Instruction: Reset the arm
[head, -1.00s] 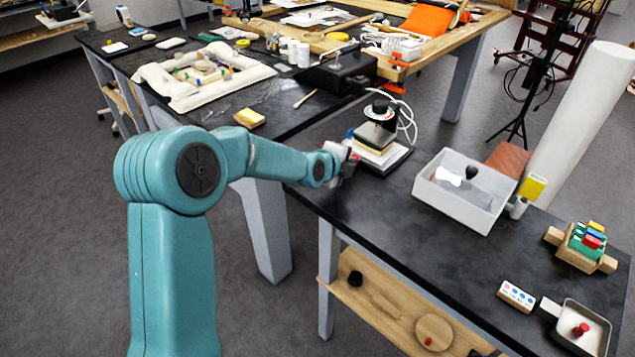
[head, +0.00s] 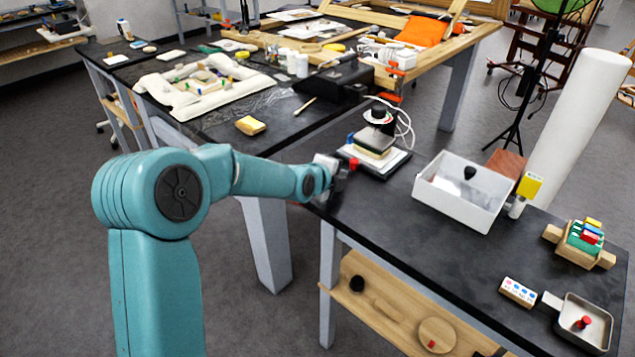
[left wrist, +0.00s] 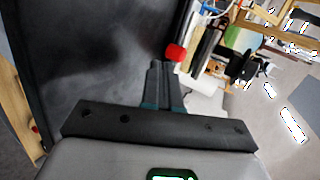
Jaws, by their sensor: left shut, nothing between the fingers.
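My left arm comes in from the left in the head view. Its gripper (head: 343,172) is at the near left edge of the black bench, beside a small press-like device (head: 374,140) on a pale base. In the left wrist view the two dark fingers (left wrist: 163,72) lie together, shut and empty. A small red knob-like piece (left wrist: 175,52) shows just past the fingertips, and in the head view (head: 354,164) beside the gripper. I cannot tell whether they touch. My right gripper is not in view.
A white open box (head: 462,208) with a dark knob inside stands right of the device. A metal pan (head: 597,338), a colour-dotted block (head: 518,292) and a wooden holder (head: 580,244) are farther right. The bench's near middle (head: 400,215) is clear.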

